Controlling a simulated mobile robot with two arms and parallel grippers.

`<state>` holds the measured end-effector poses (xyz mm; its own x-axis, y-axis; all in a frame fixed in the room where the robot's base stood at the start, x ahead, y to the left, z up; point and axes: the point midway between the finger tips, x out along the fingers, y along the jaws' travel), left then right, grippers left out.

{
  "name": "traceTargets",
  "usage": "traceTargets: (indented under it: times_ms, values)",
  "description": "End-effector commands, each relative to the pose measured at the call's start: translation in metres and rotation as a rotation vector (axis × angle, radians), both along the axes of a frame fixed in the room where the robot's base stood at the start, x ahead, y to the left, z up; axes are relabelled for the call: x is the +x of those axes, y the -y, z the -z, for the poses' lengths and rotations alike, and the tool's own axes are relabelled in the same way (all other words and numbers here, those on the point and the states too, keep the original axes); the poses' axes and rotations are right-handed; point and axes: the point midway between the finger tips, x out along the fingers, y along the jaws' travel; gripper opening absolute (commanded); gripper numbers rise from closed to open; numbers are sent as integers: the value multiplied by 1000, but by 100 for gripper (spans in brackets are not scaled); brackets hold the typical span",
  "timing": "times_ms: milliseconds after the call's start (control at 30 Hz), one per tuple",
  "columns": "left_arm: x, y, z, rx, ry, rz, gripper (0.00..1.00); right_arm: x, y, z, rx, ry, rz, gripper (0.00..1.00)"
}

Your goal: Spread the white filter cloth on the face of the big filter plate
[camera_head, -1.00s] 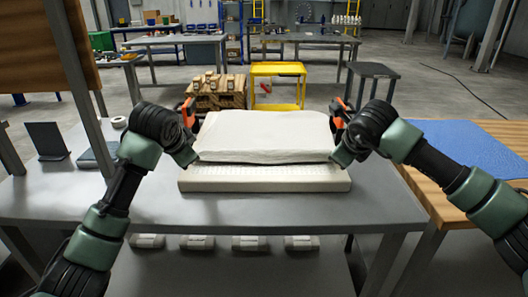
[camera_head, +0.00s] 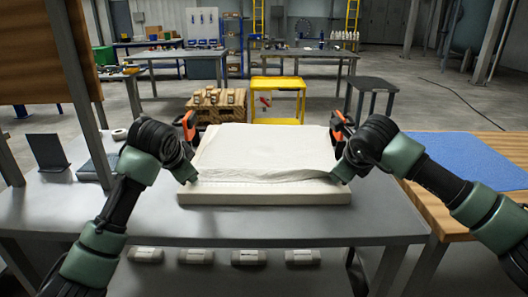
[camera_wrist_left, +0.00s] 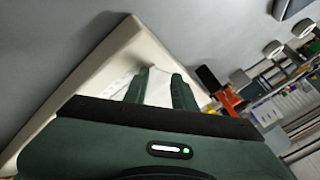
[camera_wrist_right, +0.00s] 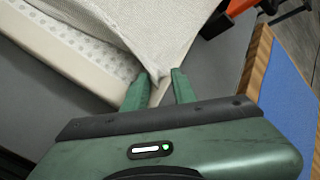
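The white filter cloth (camera_head: 262,150) lies over most of the big filter plate (camera_head: 262,197), a thick cream slab flat on the grey table. The cloth's near edge is wavy and stands a little off the plate. A strip of dotted plate face shows below it, also in the right wrist view (camera_wrist_right: 62,35). My left gripper (camera_head: 190,178) is at the cloth's near left corner, with white cloth between its fingers (camera_wrist_left: 158,82). My right gripper (camera_head: 341,176) is at the near right corner. The cloth (camera_wrist_right: 150,35) tapers to a point between its fingers (camera_wrist_right: 161,82).
An orange-and-black clamp-like part stands by each far side of the plate, left (camera_head: 187,124) and right (camera_head: 338,122). A wooden table with a blue mat (camera_head: 462,160) is at right. Dark stands (camera_head: 47,152) and a post are at left.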

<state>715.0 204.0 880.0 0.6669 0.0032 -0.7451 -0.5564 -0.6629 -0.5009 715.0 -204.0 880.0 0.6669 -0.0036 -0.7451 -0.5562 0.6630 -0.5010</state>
Motion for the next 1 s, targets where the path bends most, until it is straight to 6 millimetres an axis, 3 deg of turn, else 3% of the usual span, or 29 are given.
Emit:
traceTargets:
  times_ms: [67,600,1000]
  values:
    - [-4,5,-2,-3,-10,9,40,-5,-5,-2,4,-10,-10,40]
    - [-51,2,-76,-1,-2,5,40,-51,-3,-76,2,-2,-6,40]
    - [-60,2,-87,-1,-4,4,40,-61,-2,-87,1,-4,-4,40]
